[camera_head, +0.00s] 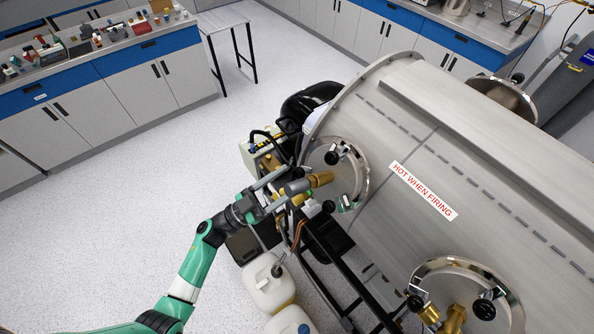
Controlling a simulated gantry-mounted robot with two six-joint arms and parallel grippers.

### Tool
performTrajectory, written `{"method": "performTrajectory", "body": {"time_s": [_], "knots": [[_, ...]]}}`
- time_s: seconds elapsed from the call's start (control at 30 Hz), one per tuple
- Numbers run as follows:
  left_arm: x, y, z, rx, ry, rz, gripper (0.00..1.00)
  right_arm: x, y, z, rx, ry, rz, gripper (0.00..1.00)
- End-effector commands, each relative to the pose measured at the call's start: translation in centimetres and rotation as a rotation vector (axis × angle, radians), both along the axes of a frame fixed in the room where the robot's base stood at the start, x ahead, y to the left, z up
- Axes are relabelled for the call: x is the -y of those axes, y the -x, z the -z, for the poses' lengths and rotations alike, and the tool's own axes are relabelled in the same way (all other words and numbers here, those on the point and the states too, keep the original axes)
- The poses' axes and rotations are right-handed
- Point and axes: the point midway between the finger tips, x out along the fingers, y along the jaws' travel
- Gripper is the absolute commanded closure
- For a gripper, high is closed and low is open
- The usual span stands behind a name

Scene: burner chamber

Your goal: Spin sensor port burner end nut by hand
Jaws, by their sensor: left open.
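The burner chamber (470,150) is a large steel cylinder lying on its side, with a "HOT WHEN FIRING" label. A round port flange (348,170) on its near left side carries a brass fitting (321,179) that points left. A grey cylindrical end piece (297,187), which looks like the end nut, sits at the fitting's outer end. My left gripper (287,187) comes in from the left and is open. Its two fingers lie on either side of the grey piece; I cannot tell whether they touch it. My right gripper is out of view.
A second port (465,295) with brass fittings and black knobs is at lower right. A dark frame and pipes run below the chamber. White jugs (270,285) stand on the floor. Benches line the back; the floor at left is clear.

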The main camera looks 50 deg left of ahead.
Motion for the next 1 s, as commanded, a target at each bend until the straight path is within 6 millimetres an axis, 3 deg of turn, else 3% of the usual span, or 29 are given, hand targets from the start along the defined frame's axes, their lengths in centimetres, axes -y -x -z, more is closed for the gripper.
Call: {"method": "performTrajectory", "body": {"time_s": [0.2,0.53,0.9,1.0], "knots": [[0.9,-3.0,-1.3,0.001,0.000,0.000,0.35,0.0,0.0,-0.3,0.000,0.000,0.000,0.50],[1.0,-3.5,-1.5,0.000,0.000,-0.001,0.35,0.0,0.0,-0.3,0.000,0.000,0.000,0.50],[1.0,-3.5,-1.5,0.001,0.000,-0.001,1.00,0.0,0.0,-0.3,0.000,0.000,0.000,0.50],[1.0,-3.5,-1.5,0.001,0.001,-0.001,1.00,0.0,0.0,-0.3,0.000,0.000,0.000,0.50]]}}
